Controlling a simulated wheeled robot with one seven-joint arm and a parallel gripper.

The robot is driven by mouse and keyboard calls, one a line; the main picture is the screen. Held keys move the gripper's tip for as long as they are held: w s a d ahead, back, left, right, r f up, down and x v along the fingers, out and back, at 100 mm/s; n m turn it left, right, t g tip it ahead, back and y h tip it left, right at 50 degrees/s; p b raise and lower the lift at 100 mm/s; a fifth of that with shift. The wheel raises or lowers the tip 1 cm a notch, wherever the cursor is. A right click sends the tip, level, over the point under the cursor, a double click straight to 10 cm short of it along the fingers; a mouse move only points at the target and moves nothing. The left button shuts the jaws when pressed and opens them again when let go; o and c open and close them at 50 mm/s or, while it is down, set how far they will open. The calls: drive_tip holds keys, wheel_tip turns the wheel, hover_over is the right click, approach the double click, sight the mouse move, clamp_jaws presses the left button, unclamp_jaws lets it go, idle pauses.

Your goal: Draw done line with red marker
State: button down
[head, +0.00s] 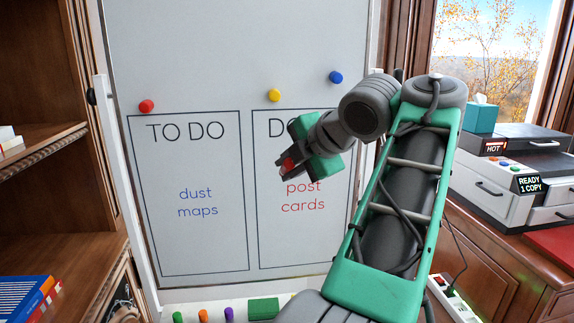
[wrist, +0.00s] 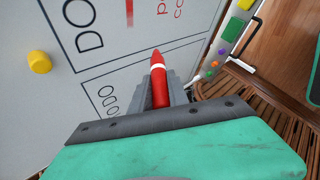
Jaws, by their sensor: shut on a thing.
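My gripper (head: 287,163) is shut on the red marker (wrist: 158,82), which has a white band and a red tapered end pointing at the whiteboard (head: 225,60). I cannot tell whether its tip touches the board. The gripper is in front of the right-hand box, hiding the rest of its heading after "DO". Below it is the red writing "post cards" (head: 304,197). The left box reads "TO DO" (head: 185,132) with blue "dust maps" (head: 197,202). In the wrist view, a short red stroke (wrist: 129,12) shows between the heading and the red writing, cut by the frame edge.
Red (head: 147,106), yellow (head: 274,95) and blue (head: 336,77) magnets sit on the board. The tray below holds a green block (head: 263,308) and several coloured markers. A bookshelf (head: 45,130) stands left; a printer (head: 510,175) stands on the cabinet at right.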

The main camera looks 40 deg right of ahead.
idle(0.3)
drive_tip(key=shift+w+d+p, duration=0.2)
drive_tip(key=shift+w+d, duration=0.5)
drive_tip(key=shift+w, duration=0.3)
drive_tip(key=shift+w+d+p, duration=0.25)
drive_tip(key=shift+w+d, duration=0.4)
drive_tip(key=shift+w, duration=0.35)
drive_tip(key=shift+w+d+p, duration=0.2)
drive_tip(key=shift+w+d, duration=0.5)
drive_tip(key=shift+w, duration=0.3)
drive_tip(key=shift+w+d+p, duration=0.3)
drive_tip(key=shift+w+d, duration=0.2)
drive_tip(key=shift+w, duration=0.25)
drive_tip(key=shift+s+a+b, duration=0.3)
drive_tip(key=shift+s+a, duration=0.25)
drive_tip(key=shift+s, duration=0.3)
drive_tip(key=shift+s+a+b, duration=0.35)
drive_tip(key=shift+s+a, duration=0.25)
drive_tip(key=shift+s, duration=0.2)
drive_tip(key=shift+s+a+b, duration=0.3)
drive_tip(key=shift+s+a, duration=0.25)
drive_tip(key=shift+s, duration=0.3)
